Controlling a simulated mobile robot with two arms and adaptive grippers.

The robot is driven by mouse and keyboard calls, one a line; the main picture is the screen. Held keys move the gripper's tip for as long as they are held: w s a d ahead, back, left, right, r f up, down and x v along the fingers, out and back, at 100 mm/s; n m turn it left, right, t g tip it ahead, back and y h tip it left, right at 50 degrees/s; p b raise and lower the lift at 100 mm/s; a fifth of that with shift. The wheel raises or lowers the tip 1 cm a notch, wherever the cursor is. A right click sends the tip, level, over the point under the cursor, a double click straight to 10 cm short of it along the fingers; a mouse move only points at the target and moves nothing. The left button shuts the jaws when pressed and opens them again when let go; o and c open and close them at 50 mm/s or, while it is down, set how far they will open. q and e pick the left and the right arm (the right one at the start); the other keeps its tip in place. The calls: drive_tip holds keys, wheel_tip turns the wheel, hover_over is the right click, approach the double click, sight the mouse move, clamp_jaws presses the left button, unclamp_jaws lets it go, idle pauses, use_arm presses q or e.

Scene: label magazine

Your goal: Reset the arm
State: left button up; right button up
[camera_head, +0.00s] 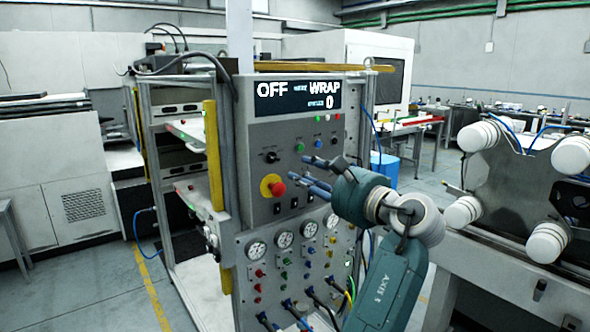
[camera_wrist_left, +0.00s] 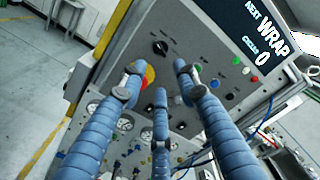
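My left gripper (camera_head: 308,172) has three blue segmented fingers and reaches over the front of a grey control panel (camera_head: 262,150). In the left wrist view its fingers (camera_wrist_left: 159,76) are spread apart with nothing between them. The panel display (camera_head: 298,96) reads OFF, WRAP and 0. A red mushroom button on a yellow collar (camera_head: 270,186) is left of the fingers; in the wrist view the left finger partly covers it. A black knob (camera_head: 271,157) and a green button (camera_head: 300,147) are above. My right gripper is out of view.
Gauges (camera_head: 257,250), small coloured buttons and plugged cables fill the lower panel. A metal frame with white rollers (camera_head: 548,244) stands at the right. A yellow post (camera_head: 213,155) borders the panel at the left. Grey floor (camera_head: 120,285) is open at the lower left.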

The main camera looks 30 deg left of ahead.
use_arm(q)
drive_tip(key=shift+s+d, duration=0.25)
drive_tip(key=shift+d, duration=0.25)
